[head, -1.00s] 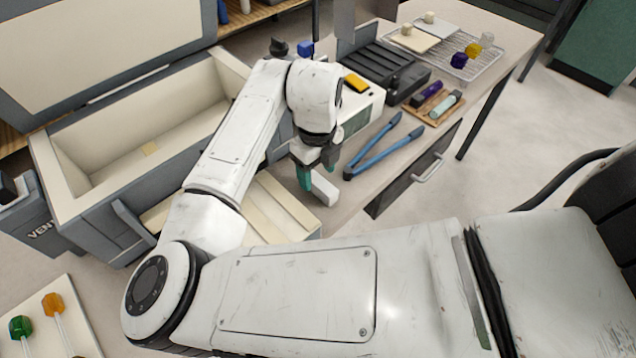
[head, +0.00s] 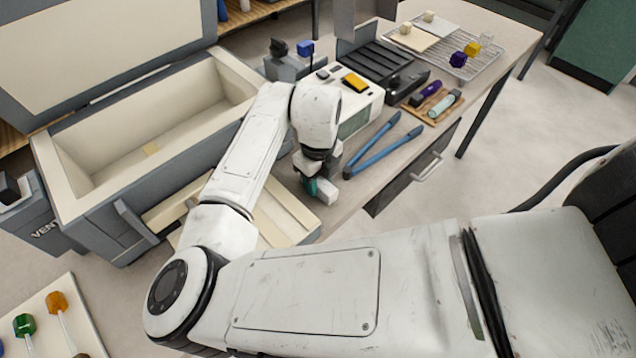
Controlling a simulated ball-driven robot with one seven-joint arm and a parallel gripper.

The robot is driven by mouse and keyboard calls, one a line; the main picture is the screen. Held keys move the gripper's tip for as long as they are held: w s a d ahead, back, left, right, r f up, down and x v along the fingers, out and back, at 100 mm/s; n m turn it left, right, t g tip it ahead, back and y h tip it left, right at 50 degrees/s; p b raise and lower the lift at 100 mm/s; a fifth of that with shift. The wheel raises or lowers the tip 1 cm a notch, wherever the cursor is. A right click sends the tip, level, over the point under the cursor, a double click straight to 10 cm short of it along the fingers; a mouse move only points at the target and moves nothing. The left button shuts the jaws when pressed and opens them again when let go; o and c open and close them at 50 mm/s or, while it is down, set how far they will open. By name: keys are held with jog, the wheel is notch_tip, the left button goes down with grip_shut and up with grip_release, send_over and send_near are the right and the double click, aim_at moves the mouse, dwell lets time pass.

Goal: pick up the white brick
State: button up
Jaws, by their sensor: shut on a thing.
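The white brick (head: 326,193) is at the near part of the bench, just left of the blue-handled tongs. My gripper (head: 319,186) points down at it and is shut on it, with a teal finger showing on the brick's left side. The wrist above hides part of the gripper and the brick's far end. I cannot tell whether the brick touches the bench top.
Blue tongs (head: 372,150) lie close on the right. Behind stand a device with a yellow part (head: 354,82) and a dark ribbed tray (head: 378,72). A large open chest (head: 150,150) is on the left. The bench's front edge is near.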

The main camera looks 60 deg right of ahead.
jog(key=c, duration=0.4)
jog(key=shift+o, duration=0.2)
jog(key=shift+r, duration=0.15)
